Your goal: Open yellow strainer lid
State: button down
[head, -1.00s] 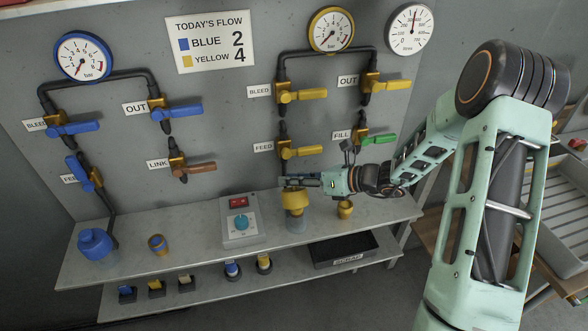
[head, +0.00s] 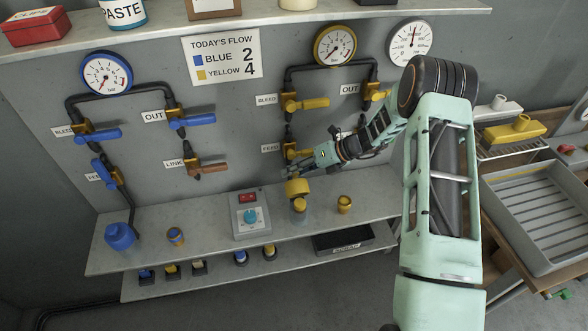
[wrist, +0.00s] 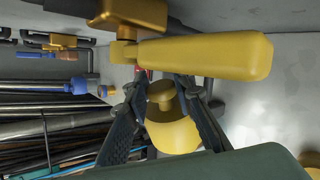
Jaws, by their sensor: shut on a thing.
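The yellow strainer lid (head: 297,187) is in my gripper (head: 299,169). In the wrist view, the lid (wrist: 172,136) and its knob (wrist: 160,93) show between the two dark fingers, which are closed in on the knob. The strainer body (head: 299,208) stands upright on the bench directly below the lid. The lid looks slightly raised above the body; the gap is too small to be sure of. The inside of the strainer is hidden.
The yellow FEED valve handle (wrist: 205,57) is close above my fingers. A small yellow cup (head: 344,205) stands right of the strainer, and a control box (head: 250,216) left of it. A black tray (head: 342,243) is on the lower shelf. The bench between cup and strainer is clear.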

dwell(0.4)
jog(key=c, duration=1.7)
grip_release()
jog(key=shift+o, duration=0.2)
jog(key=v, duration=1.2)
jog(key=shift+w, duration=0.1)
jog(key=shift+c, duration=0.4)
